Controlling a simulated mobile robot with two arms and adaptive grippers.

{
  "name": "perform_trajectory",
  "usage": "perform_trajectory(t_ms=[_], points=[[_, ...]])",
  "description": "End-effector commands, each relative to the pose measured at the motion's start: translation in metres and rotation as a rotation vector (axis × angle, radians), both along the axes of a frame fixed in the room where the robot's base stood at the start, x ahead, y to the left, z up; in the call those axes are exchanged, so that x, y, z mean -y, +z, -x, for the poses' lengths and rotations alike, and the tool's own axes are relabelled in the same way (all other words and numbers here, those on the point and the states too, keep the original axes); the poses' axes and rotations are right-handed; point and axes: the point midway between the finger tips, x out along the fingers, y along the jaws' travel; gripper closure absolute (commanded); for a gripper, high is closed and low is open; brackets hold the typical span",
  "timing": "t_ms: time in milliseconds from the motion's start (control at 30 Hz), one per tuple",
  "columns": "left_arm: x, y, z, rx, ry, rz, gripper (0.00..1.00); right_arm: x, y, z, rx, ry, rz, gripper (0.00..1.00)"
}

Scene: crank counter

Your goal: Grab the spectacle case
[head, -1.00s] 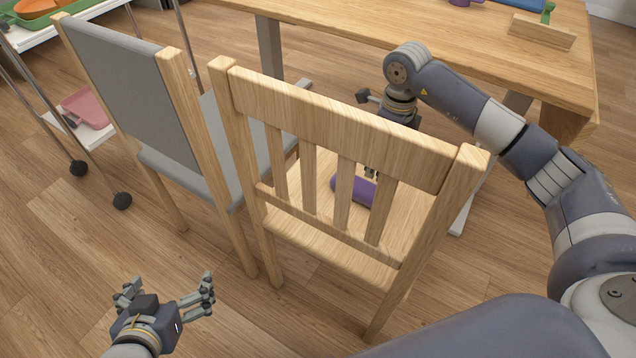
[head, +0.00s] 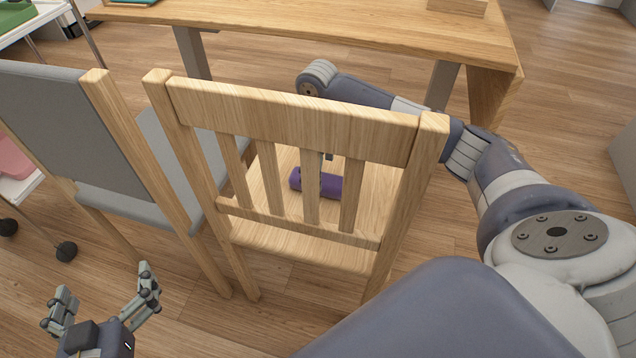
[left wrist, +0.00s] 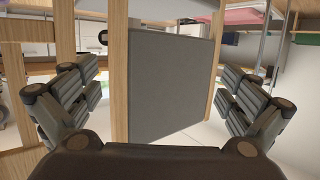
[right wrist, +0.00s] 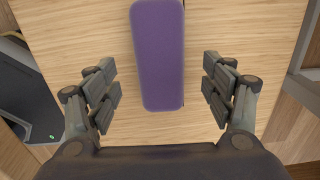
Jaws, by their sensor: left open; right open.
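The purple spectacle case (head: 328,184) lies on the seat of the wooden slatted chair (head: 268,108), partly hidden behind the back slats in the head view. In the right wrist view the case (right wrist: 158,55) lies lengthwise between the open fingers of my right gripper (right wrist: 160,95), with a gap on each side. In the head view the right gripper is mostly hidden behind the chair back. My left gripper (head: 105,300) is open and empty at the lower left, in front of the chairs. It also shows open in the left wrist view (left wrist: 160,95).
A grey-backed chair (head: 60,120) stands left of the wooden chair; its back panel (left wrist: 170,80) fills the left wrist view. A wooden table (head: 330,30) stands behind both chairs. The slatted back rises between my body and the case.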

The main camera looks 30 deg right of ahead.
Motion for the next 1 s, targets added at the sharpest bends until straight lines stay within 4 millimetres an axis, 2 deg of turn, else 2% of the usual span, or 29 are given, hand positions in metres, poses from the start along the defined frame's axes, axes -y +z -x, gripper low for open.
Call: perform_trajectory(t_ms=[100, 400, 533, 767, 867, 1000], points=[[0.005, 0.016, -0.006, 0.096, -0.006, 0.024, 0.0, 0.0, -0.015, 0.001, -0.003, 0.0, -0.002, 0.25], [0.012, 0.063, -0.012, 0.324, -0.021, 0.082, 0.0, 0.001, -0.041, 0.001, -0.003, 0.001, 0.0, 0.25], [0.013, 0.072, -0.012, 0.362, -0.023, 0.092, 0.0, 0.001, -0.045, 0.001, -0.001, 0.001, 0.0, 0.25], [0.014, 0.074, -0.012, 0.369, -0.023, 0.094, 0.0, 0.001, -0.045, 0.001, -0.001, 0.001, -0.001, 0.25], [0.014, 0.073, -0.012, 0.368, -0.023, 0.094, 0.0, 0.001, -0.045, 0.001, -0.001, 0.001, 0.0, 0.43], [0.014, 0.073, -0.012, 0.368, -0.023, 0.094, 0.0, 0.001, -0.045, 0.001, -0.001, 0.001, 0.0, 0.75]])
